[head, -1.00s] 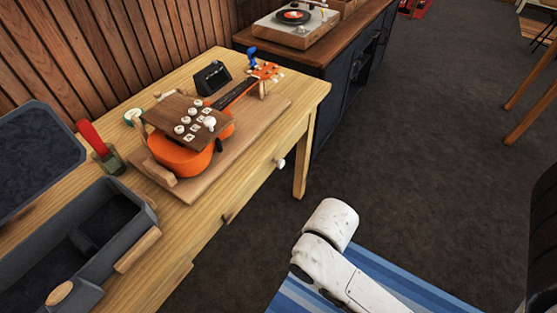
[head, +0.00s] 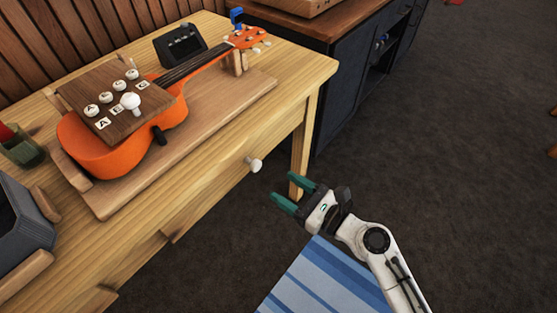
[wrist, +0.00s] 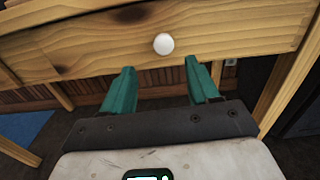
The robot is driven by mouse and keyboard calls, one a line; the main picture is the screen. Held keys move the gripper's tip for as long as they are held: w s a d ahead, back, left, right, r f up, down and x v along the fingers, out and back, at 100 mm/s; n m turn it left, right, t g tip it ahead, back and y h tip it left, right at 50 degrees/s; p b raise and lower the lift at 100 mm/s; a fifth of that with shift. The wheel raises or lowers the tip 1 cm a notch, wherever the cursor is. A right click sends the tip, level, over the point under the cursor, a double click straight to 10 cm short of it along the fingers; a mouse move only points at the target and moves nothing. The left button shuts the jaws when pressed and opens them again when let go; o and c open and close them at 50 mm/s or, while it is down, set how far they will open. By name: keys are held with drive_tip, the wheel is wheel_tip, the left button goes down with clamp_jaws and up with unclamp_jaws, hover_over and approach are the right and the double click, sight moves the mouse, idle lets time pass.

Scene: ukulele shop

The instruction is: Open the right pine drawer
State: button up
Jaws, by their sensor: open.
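The right pine drawer (head: 222,193) is in the front of the pine table, with a round white knob (head: 254,165). It looks shut in the head view. My gripper (head: 285,192) has green fingers, open and empty, just in front of and slightly to the right of the knob. In the wrist view the drawer front (wrist: 215,32) spans the top, and the knob (wrist: 163,44) stands beyond the fingertips, between the lines of the two fingers. My gripper (wrist: 160,80) is apart from the knob in that view.
An orange ukulele (head: 115,150) lies on a wooden board (head: 235,103) on the table. A table leg (head: 303,150) stands right of the drawer. A dark cabinet (head: 345,95) is behind it. The grey floor to the right is clear; a blue striped rug (head: 325,285) lies below.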

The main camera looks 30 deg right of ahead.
sight(258, 167)
drive_tip(key=x, duration=1)
drive_tip(key=shift+w+d+r+p, duration=0.15)
drive_tip(key=shift+w+d+p, duration=0.15)
drive_tip(key=shift+w, duration=0.15)
drive_tip(key=shift+a, duration=0.1)
clamp_jaws()
